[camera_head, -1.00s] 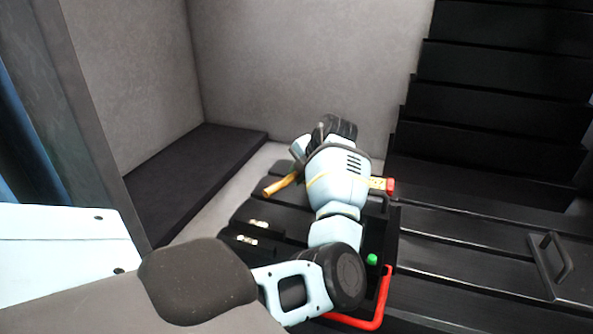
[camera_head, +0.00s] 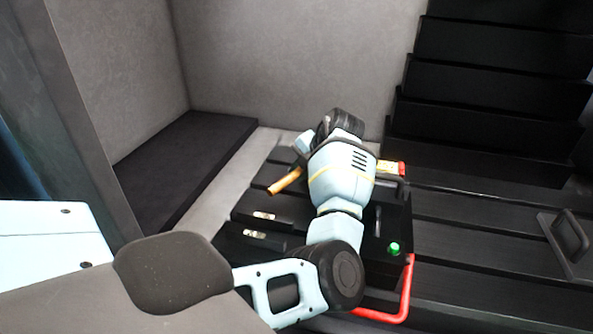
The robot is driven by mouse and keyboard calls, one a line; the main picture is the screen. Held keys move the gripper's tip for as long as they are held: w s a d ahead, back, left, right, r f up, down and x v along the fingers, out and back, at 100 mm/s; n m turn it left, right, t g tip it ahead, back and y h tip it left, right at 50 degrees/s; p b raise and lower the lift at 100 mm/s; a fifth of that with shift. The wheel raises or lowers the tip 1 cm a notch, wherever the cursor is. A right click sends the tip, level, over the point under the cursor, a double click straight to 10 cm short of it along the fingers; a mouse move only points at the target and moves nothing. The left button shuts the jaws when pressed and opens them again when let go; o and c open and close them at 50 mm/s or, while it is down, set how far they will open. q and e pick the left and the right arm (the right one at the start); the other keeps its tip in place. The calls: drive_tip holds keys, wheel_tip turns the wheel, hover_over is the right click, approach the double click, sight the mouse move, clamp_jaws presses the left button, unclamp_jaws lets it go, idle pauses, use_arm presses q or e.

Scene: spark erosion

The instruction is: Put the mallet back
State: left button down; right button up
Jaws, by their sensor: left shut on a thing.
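My left gripper (camera_head: 310,144) is mostly hidden behind its own pale blue wrist, above the dark slatted surface. It is shut on what looks like the mallet (camera_head: 285,181). Only an orange-brown handle shows, sticking out to the lower left of the wrist. The mallet's head and the grip itself are hidden, and I cannot tell whether the mallet touches the surface below. My right gripper is not in view.
A yellow object with a red end (camera_head: 392,167) shows right of the wrist. A green button (camera_head: 394,248) and a red bar handle (camera_head: 405,292) are near the forearm. Dark stepped panels (camera_head: 490,90) rise behind, and a black handle (camera_head: 570,235) is at right.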

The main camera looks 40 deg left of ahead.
use_arm(q)
drive_tip(key=shift+w+d+r, duration=0.1)
drive_tip(key=shift+f, duration=0.25)
drive_tip(key=c, duration=1.6)
unclamp_jaws()
drive_tip(key=shift+r, duration=0.25)
drive_tip(key=v, duration=1.1)
drive_tip(key=shift+d+r+b, duration=0.2)
drive_tip(key=shift+r+b, duration=0.15)
drive_tip(key=shift+b, duration=0.05)
